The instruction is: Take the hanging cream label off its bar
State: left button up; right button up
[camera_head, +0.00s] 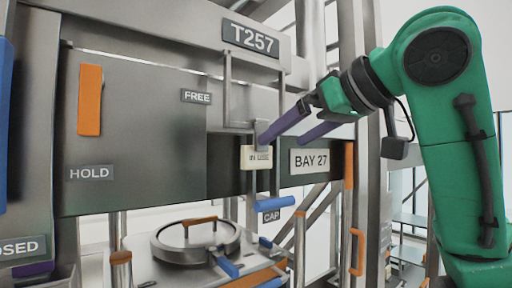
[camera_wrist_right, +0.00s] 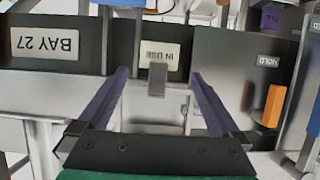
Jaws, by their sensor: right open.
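The cream label (camera_head: 256,158), reading IN USE, hangs in front of the dark panel, below a small grey tab and metal bar (camera_head: 238,127). In the right wrist view the label (camera_wrist_right: 160,54) appears upside down, its lower part in the picture covered by the grey tab (camera_wrist_right: 157,80). My right gripper (camera_head: 281,142) is open, with its two purple fingers pointing toward the label. In the right wrist view the fingers (camera_wrist_right: 158,76) are spread wide on either side of the label and tab, with nothing held between them. My left gripper is out of view.
A BAY 27 plate (camera_head: 310,161) sits right of the label. Upright metal bars (camera_head: 228,92) stand close by. A blue-ended CAP lever (camera_head: 275,203) lies below, above a round lidded hatch (camera_head: 195,242). An orange handle (camera_head: 90,99) is on the left panel.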

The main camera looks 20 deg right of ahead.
aim_at(263, 150)
jog(key=x, duration=0.4)
jog(key=shift+w+d+r+p, duration=0.15)
jog(key=shift+w+d+p, duration=0.1)
jog(key=shift+p, duration=0.15)
jog(key=p+x, duration=0.1)
jog(key=x, duration=0.1)
jog(key=p+x, duration=0.1)
jog(key=x, duration=0.1)
jog(key=shift+s+a+f+p, duration=0.1)
jog(key=shift+a+f+p, duration=0.15)
jog(key=shift+a+p, duration=0.1)
jog(key=shift+w+f, duration=0.25)
jog(key=shift+w, duration=0.1)
jog(key=c, duration=0.7)
jog(key=shift+s+r, duration=0.1)
jog(key=shift+s, duration=0.05)
jog(key=shift+c, duration=1.1)
jog(key=shift+r+b, duration=0.35)
jog(key=shift+r, duration=0.15)
jog(key=s+d+b, duration=0.3)
jog(key=s, duration=0.5)
jog(key=s+d+r+b, duration=0.1)
jog(key=s+d+b, duration=0.2)
jog(key=s, duration=0.5)
jog(key=shift+s+d+b, duration=0.35)
jog(key=shift+d, duration=0.05)
